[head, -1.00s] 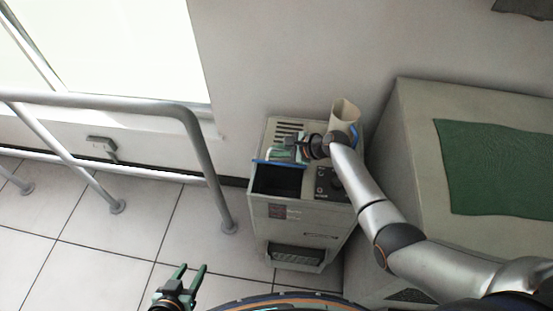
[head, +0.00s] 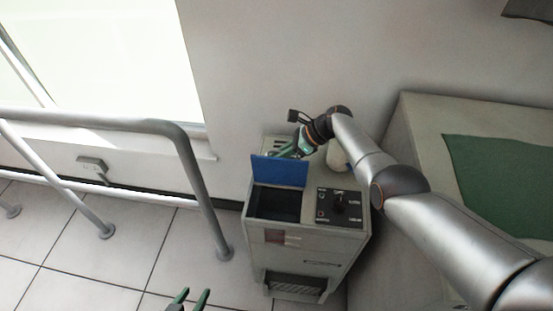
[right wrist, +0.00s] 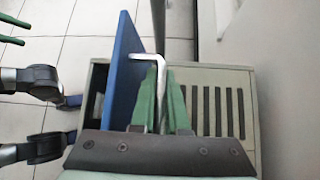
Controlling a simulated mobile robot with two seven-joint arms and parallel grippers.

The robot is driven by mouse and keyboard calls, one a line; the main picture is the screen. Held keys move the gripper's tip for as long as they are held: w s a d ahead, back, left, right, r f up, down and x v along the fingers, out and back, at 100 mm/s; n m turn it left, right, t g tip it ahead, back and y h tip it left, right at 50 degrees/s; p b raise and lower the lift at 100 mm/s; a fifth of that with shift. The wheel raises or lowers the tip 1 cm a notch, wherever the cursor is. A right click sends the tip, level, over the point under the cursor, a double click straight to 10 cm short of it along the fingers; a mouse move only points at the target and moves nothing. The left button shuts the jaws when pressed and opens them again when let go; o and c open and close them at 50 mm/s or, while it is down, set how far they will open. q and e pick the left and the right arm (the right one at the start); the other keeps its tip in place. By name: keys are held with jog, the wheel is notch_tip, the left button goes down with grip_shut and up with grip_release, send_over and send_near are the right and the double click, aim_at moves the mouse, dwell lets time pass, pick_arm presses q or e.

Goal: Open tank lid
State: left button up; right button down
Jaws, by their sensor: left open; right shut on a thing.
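The tank lid (head: 279,171) is a blue panel on top of the grey machine (head: 305,246). It stands up at the back of the dark tank opening (head: 275,206), so the opening is uncovered. My right gripper (head: 298,151) is behind the lid, shut on its pale bent handle (right wrist: 148,57). In the right wrist view the lid (right wrist: 124,75) stands left of the green fingers, which are around the handle's lower part. My left gripper (head: 189,297) is open and empty over the floor, partly cut off at the bottom edge.
A control panel with a black knob (head: 340,204) sits right of the opening. Vent slots (right wrist: 213,110) lie behind the lid. A pale container (head: 337,160) stands at the back right. A metal railing (head: 192,155) is at the left, a large box with a green mat (head: 505,185) at the right.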

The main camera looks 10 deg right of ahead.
pick_arm(q)
jog(key=shift+w, duration=0.25)
pick_arm(e)
jog(key=shift+s+f, duration=0.1)
jog(key=c, duration=1.2)
grip_release()
pick_arm(q)
jog(key=shift+s+a, duration=0.1)
jog(key=shift+s, duration=0.05)
pick_arm(e)
jog(key=shift+d+r, duration=0.1)
jog(key=shift+r, duration=0.1)
jog(key=p+v, duration=0.4)
jog(key=v, duration=0.2)
jog(key=shift+r+p, duration=0.1)
jog(key=shift+p, duration=0.2)
pick_arm(q)
jog(key=r, duration=0.1)
jog(key=a+r+p, duration=0.1)
jog(key=r, duration=0.1)
jog(key=r+p, duration=0.1)
jog(key=r, duration=0.1)
jog(key=shift+s+a+r, duration=0.15)
jog(key=shift+s+a, duration=0.05)
jog(key=shift+s, duration=0.2)
pick_arm(e)
jog(key=v, duration=0.6)
